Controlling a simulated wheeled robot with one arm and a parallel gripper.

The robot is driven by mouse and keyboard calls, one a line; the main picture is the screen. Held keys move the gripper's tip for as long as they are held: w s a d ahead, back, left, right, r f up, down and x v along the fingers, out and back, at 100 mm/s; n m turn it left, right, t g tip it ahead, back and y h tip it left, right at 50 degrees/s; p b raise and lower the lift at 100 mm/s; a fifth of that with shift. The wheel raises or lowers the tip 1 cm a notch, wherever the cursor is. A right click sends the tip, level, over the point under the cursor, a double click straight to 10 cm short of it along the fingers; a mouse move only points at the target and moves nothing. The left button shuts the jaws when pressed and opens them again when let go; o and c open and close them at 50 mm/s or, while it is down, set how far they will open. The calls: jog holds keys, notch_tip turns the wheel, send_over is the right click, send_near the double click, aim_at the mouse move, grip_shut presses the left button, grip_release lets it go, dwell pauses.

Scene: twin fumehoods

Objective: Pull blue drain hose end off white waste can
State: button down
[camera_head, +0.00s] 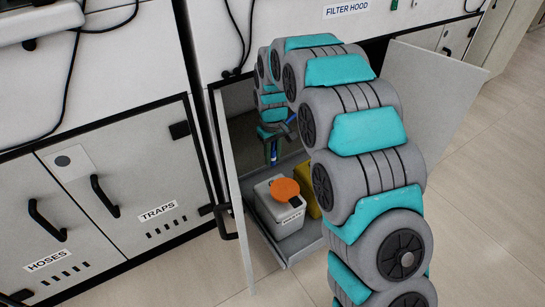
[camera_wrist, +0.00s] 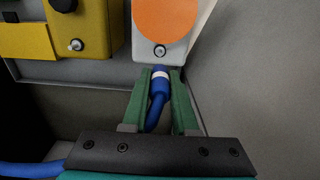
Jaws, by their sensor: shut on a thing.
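The white waste can (camera_head: 278,212) with an orange cap (camera_head: 284,190) stands on a pull-out tray in the open cabinet. The can (camera_wrist: 145,48) also shows at the top of the wrist view, with its small round port (camera_wrist: 160,51) bare. My gripper (camera_wrist: 160,76) has its green fingers shut on the blue drain hose end (camera_wrist: 159,84), which has a white band. The hose end is just short of the port in the wrist view, with a small gap between them. In the head view my gripper (camera_head: 273,158) is behind the can, partly hidden by my arm.
A yellow can (camera_wrist: 88,35) stands beside the white one on the tray (camera_head: 310,240). Open cabinet doors flank it, the left one (camera_head: 235,215) close to the can and the right one (camera_head: 430,95) behind my arm. The blue hose (camera_wrist: 30,169) trails off left. Floor in front is clear.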

aim_at(272, 150)
jog(key=shift+r, duration=0.1)
jog(key=shift+r+p, duration=0.45)
jog(key=shift+r, duration=0.95)
jog(key=shift+r, duration=0.1)
jog(key=shift+r+p, duration=0.45)
jog(key=shift+r, duration=1)
